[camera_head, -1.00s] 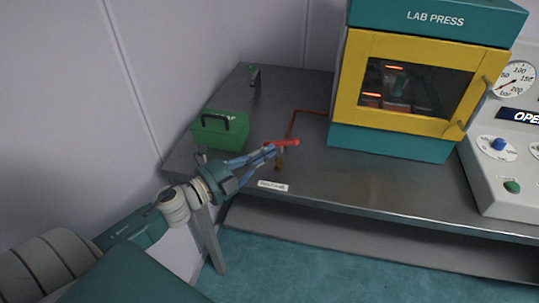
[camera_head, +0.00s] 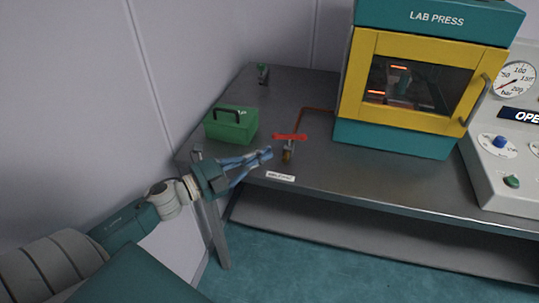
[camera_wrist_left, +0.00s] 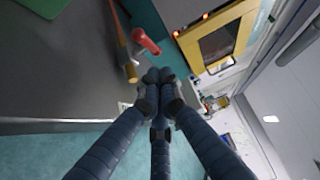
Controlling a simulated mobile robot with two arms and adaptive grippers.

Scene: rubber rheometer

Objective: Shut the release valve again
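The release valve has a red bar handle (camera_head: 290,137) on a small brass body (camera_head: 287,156) near the table's front left. In the head view the handle lies crosswise, roughly along the table's front edge. The red handle (camera_wrist_left: 147,43) also shows in the left wrist view, just beyond the fingertips. My left gripper (camera_head: 266,156) is left of and a little in front of the valve, apart from it. Its fingertips (camera_wrist_left: 158,82) are together with nothing seen between them. My right gripper is not in view.
A copper pipe (camera_head: 300,116) runs from the valve to the lab press (camera_head: 395,143). A green box (camera_head: 231,125) stands behind my left gripper. A white label (camera_head: 281,177) is on the table's front edge. A console with a gauge (camera_head: 516,79) is at the right.

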